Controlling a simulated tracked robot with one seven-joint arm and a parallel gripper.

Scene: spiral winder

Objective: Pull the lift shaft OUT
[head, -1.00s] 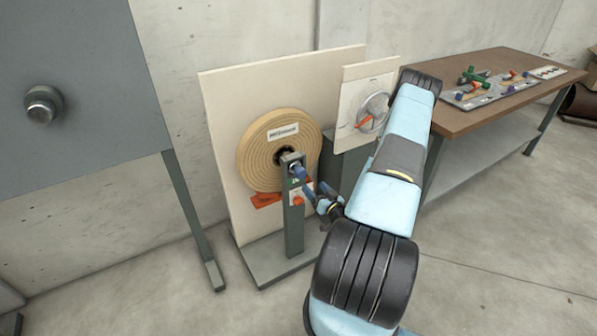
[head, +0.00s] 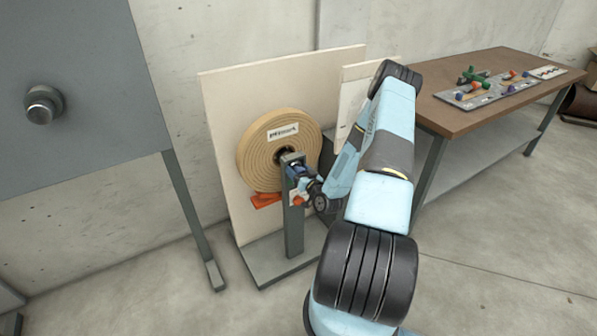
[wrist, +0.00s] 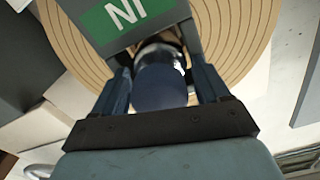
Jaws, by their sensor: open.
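The lift shaft shows in the wrist view as a dark blue rounded knob (wrist: 160,88) with a shiny dark collar behind it. It sits at the top of a grey post (head: 294,225), in front of the tan wound roll (head: 262,150). My gripper (wrist: 160,90) is open, with one finger on each side of the blue knob. I cannot tell whether the fingers touch it. In the head view my gripper (head: 300,178) is at the post top and hides most of the knob. A green label reading "IN" (wrist: 125,12) is on the post, upside down in the wrist view.
A pale upright board (head: 225,120) stands behind the roll, with an orange piece (head: 264,200) below it. A smaller board (head: 350,90) is partly behind my arm. The floor in front is clear.

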